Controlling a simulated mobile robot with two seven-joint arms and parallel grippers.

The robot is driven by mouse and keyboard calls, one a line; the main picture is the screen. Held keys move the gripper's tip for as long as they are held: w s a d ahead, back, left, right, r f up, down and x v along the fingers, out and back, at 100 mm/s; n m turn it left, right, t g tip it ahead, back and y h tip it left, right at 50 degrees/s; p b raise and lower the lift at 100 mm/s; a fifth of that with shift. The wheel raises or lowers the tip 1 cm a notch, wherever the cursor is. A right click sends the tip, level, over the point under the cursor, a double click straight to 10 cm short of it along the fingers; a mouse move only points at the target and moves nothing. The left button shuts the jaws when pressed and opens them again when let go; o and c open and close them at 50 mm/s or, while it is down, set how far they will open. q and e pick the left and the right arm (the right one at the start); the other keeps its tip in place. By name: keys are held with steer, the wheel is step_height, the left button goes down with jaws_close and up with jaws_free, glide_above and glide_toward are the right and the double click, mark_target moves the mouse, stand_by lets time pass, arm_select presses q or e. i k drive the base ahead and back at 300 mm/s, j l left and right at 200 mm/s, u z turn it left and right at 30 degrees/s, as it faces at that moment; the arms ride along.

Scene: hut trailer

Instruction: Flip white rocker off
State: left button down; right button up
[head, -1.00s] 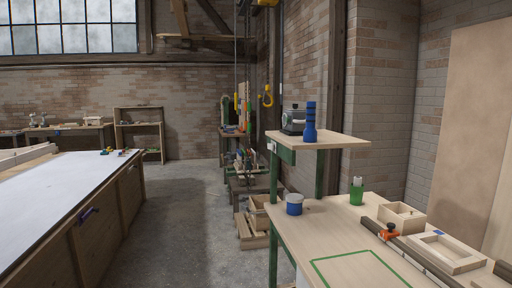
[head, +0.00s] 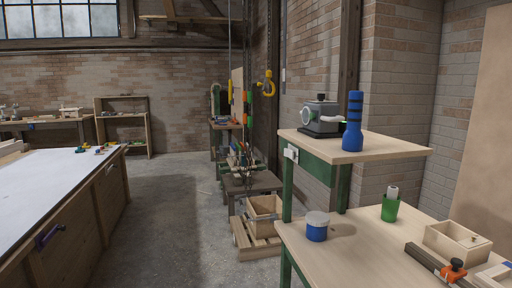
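A small white fitting (head: 290,153), which may be the white rocker, is on the left end of the green frame under the raised shelf (head: 385,146). It is too small to tell which way it is set. Neither of my grippers is in the head view.
A grey machine (head: 322,117) and a blue flashlight-like object (head: 353,125) stand on the shelf. Clear floor (head: 175,220) lies left, beside a white-topped bench (head: 50,185).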

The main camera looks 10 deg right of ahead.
mark_target(289, 153)
steer(key=i+j+z, duration=0.2)
steer(key=i, duration=0.35)
steer(key=i+z, duration=0.25)
steer(key=i, duration=0.3)
steer(key=i+j+z, duration=0.2)
steer(key=i, duration=0.3)
steer(key=j, duration=0.1)
